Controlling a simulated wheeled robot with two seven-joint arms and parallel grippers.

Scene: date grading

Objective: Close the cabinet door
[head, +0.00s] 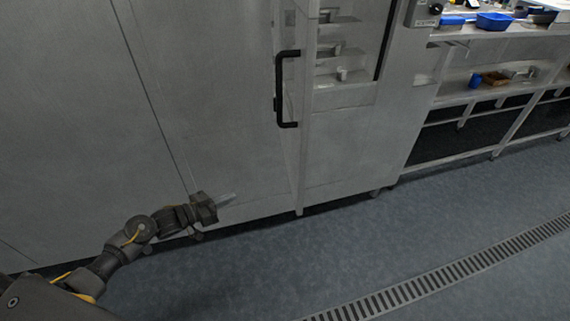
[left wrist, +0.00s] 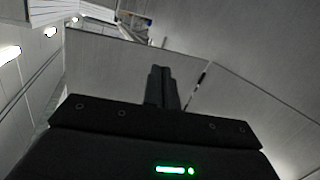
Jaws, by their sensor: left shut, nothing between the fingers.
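The grey cabinet door (head: 220,110) stands upright in the head view, with a black bar handle (head: 287,90) near its right edge. The door's right edge reaches slightly lower than the panel beside it; I cannot tell exactly how far it stands ajar. My left gripper (head: 226,199) is shut and empty, low in front of the door, below and left of the handle. I cannot tell whether it touches the door. In the left wrist view its dark fingers (left wrist: 162,88) are together, with grey panels beyond. My right gripper is not in view.
Right of the door, a grey panel (head: 345,150) has an opening or window above it, showing shelves with small items. Further right, a bench (head: 480,95) holds blue trays (head: 494,22). The blue-grey floor (head: 300,260) is clear, crossed by a drain grate (head: 440,283).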

